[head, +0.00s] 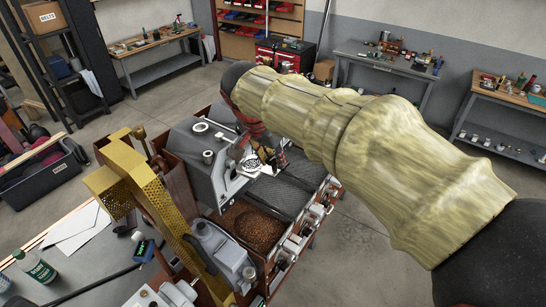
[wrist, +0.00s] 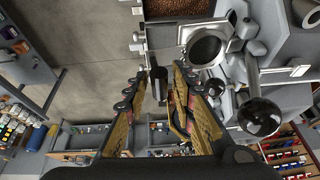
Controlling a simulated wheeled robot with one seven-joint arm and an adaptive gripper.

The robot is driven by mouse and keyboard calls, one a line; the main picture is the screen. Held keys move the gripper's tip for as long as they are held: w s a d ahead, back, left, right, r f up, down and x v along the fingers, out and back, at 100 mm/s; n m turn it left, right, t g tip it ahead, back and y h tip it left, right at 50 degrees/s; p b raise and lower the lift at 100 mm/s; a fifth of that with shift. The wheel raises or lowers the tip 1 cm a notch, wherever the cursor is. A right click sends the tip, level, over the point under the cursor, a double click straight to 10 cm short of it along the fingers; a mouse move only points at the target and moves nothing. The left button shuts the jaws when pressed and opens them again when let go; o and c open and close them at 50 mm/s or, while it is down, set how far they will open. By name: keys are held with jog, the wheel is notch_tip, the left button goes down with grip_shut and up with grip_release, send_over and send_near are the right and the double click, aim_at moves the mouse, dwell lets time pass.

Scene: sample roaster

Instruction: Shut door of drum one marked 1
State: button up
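The roaster (head: 205,165) stands in the middle of the head view, a grey housing with a round white-and-black part (head: 252,163) on its front. In the wrist view a round drum mouth (wrist: 205,48) with a pale rim and dark inside shows at upper right of my gripper. I cannot make out a number 1 or tell for sure which part is its door. My arm hides part of the roaster in the head view.
A dark ball knob (wrist: 258,117) sits close right of my fingers. A tray of brown beans (head: 255,226) lies in front of the housing. A yellow perforated guard (head: 117,195) stands at the left. Open floor (head: 365,240) lies to the right, with workbenches (head: 390,62) behind.

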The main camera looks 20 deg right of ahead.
grip_shut()
jog(key=shift+r, duration=0.1)
dwell(0.5)
